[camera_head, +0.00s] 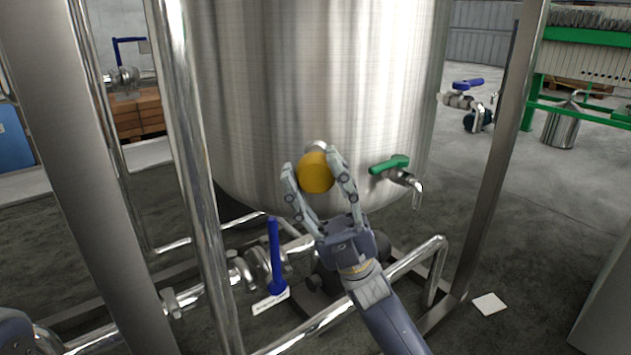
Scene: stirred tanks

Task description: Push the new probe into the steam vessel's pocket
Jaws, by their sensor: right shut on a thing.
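The steam vessel (310,80) is a large brushed-steel tank filling the middle of the head view. My right gripper (311,163) is in front of its lower wall, with its fingers shut on either side of the probe's round orange-yellow head (317,173). A short silver fitting (319,147) shows just behind and above the head, against the tank wall. It may be the pocket, but I cannot tell how deep the probe sits in it. The probe's stem is hidden behind its head. My left gripper is not in view.
A green-handled tap (389,165) sticks out of the tank to the right of my gripper. A blue-handled valve (275,258) and steel pipes (322,318) lie below. Steel posts stand left (197,170) and right (505,140). A white card (489,304) lies on the floor.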

